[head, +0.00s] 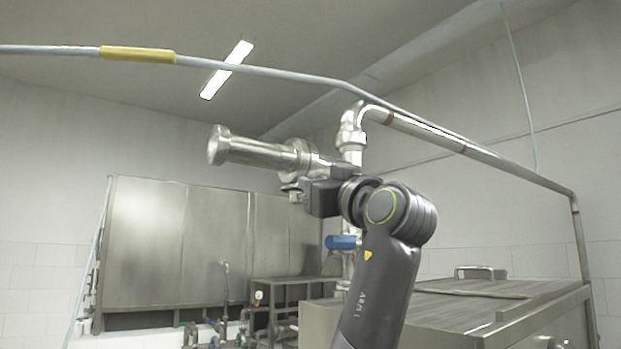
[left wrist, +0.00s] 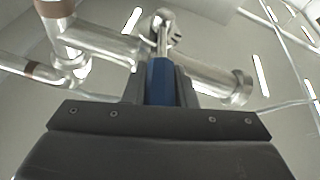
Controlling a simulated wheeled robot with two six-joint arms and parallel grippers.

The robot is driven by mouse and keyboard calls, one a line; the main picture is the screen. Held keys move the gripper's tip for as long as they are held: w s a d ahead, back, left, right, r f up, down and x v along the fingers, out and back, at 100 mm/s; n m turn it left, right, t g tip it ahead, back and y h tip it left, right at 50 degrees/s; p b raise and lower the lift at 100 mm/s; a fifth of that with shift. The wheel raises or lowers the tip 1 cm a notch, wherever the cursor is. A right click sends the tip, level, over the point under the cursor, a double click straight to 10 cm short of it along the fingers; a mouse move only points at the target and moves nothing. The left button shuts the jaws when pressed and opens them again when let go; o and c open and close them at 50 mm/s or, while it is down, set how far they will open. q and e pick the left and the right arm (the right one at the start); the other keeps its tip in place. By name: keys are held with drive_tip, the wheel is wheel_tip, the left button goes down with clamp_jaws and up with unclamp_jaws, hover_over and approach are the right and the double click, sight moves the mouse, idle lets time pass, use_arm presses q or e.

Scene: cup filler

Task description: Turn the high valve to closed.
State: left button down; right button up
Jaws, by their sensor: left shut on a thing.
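The high valve's blue handle (left wrist: 160,84) shows in the left wrist view between my two fingers, with its metal stem (left wrist: 161,42) running up to the pipework. My left gripper (left wrist: 161,92) is shut on this handle. In the head view my left gripper (head: 296,188) is up at the steel pipe fitting, just below the thick horizontal pipe (head: 255,151). There the gripper hides the blue handle. A second blue handle (head: 342,242) sits lower on the vertical pipe, left of my arm and apart from the gripper. My right gripper is not in view.
A long pipe (head: 470,150) runs down to the right from the elbow above my gripper. A thin overhead line (head: 260,70) with a yellow sleeve crosses above. Steel tanks (head: 190,240) stand behind at left, and a steel-topped unit (head: 460,308) at lower right.

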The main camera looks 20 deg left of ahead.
use_arm(q)
drive_tip(key=shift+w+d+r+n+g+y+p, duration=0.1)
drive_tip(key=shift+w+d+n+g+y+p, duration=0.2)
drive_tip(key=shift+g, duration=0.35)
drive_tip(key=shift+w+d+r+n+g+y+p, duration=0.1)
drive_tip(key=shift+w+n+g+y+p, duration=0.15)
drive_tip(key=shift+n+g+y, duration=0.35)
drive_tip(key=shift+f+g, duration=0.1)
drive_tip(key=shift+g, duration=0.15)
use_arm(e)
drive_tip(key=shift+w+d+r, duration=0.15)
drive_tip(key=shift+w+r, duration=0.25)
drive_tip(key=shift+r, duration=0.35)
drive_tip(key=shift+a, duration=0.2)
use_arm(q)
drive_tip(key=c, duration=1.4)
unclamp_jaws()
drive_tip(key=shift+o, duration=1.1)
drive_tip(key=shift+w, duration=0.15)
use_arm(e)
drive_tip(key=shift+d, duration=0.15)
use_arm(q)
drive_tip(key=shift+f, duration=0.1)
